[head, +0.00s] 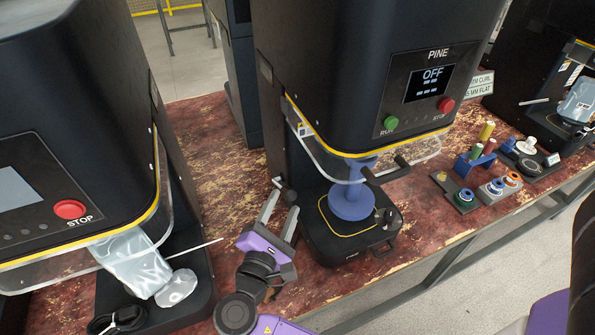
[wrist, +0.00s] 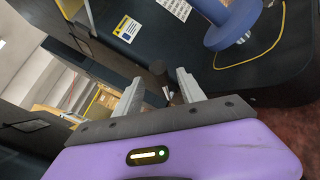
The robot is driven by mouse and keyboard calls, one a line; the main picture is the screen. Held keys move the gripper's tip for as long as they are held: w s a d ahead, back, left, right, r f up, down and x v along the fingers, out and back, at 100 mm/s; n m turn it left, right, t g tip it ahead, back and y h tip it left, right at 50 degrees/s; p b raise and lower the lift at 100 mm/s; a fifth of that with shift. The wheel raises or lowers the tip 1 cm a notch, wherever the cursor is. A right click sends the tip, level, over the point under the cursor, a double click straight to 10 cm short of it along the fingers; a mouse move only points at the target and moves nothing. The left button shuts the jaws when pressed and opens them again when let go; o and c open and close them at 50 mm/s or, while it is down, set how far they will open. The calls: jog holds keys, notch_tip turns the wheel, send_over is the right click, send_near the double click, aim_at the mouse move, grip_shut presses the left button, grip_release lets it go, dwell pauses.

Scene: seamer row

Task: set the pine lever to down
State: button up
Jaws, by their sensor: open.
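The PINE machine (head: 355,75) is a tall black seamer with PINE on its front and a display reading OFF. A short dark lever (head: 284,190) with a black end sticks out low at the left side of its base. Whether it stands up or down I cannot tell. My gripper (head: 281,208) is open right at the lever, coming from the front left. In the wrist view the dark knob of the lever (wrist: 158,71) shows between and just beyond my open fingertips (wrist: 160,88); the fingers do not visibly grip it.
A blue chuck and plate (head: 350,202) stand on the PINE base under a clear guard (head: 335,165). Another black machine with a red STOP button (head: 70,209) and a pouch (head: 132,262) is on the left. Spools and coloured parts (head: 490,187) lie right on the worn red bench (head: 205,135).

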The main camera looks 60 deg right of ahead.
aim_at(282, 187)
jog(key=p+x, duration=0.1)
jog(key=x, duration=0.7)
grip_shut()
jog(key=shift+a, duration=0.1)
dwell(1.3)
